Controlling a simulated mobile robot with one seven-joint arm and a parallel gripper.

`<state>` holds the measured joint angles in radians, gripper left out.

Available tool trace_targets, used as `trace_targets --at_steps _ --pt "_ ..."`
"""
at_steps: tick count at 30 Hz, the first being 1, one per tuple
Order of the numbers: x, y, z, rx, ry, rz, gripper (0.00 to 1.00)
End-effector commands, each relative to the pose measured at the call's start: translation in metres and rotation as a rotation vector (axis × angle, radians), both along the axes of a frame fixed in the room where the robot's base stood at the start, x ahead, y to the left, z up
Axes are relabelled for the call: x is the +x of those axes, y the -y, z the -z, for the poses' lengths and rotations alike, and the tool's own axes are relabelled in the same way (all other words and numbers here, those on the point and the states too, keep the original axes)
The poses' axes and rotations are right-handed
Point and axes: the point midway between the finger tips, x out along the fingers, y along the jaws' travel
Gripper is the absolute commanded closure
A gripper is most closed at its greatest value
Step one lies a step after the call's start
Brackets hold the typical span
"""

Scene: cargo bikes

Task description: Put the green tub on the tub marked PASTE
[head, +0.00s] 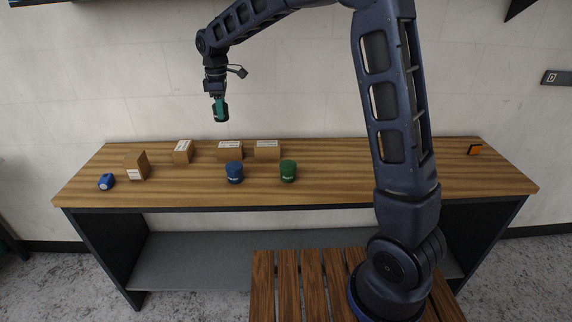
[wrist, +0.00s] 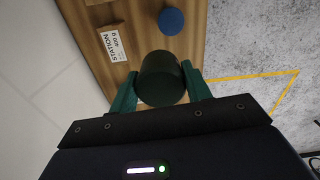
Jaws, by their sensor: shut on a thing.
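My gripper (head: 219,98) is shut on a dark green tub (head: 221,113), held upright well above the table near the wall. In the wrist view the dark green tub (wrist: 162,79) sits between my teal fingers (wrist: 160,88). A blue tub (head: 235,173) stands on the table, below and slightly right of the held tub. Its round blue top also shows in the wrist view (wrist: 171,21). A second green tub (head: 288,172) stands to the right of the blue one, apart from it. The tubs' labels are too small to read, so I cannot tell which says PASTE.
Several cardboard boxes stand on the wooden table (head: 340,190), including one behind the blue tub (head: 229,151) and one at left (head: 137,166). A small blue object (head: 106,182) lies far left. An orange and black object (head: 474,149) lies far right.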

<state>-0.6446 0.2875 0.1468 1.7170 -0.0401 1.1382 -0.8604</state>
Motion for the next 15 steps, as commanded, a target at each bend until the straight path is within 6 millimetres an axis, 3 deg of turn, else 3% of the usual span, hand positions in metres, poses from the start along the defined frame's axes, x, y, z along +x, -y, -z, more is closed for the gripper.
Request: trace_targets --at_steps 1,6,15 --pt "0.002 0.023 -0.006 0.001 0.002 0.002 0.77" --pt "0.001 0.089 -0.018 0.001 0.003 -0.018 0.77" --pt "-0.017 0.188 -0.030 -0.001 0.006 -0.047 0.77"
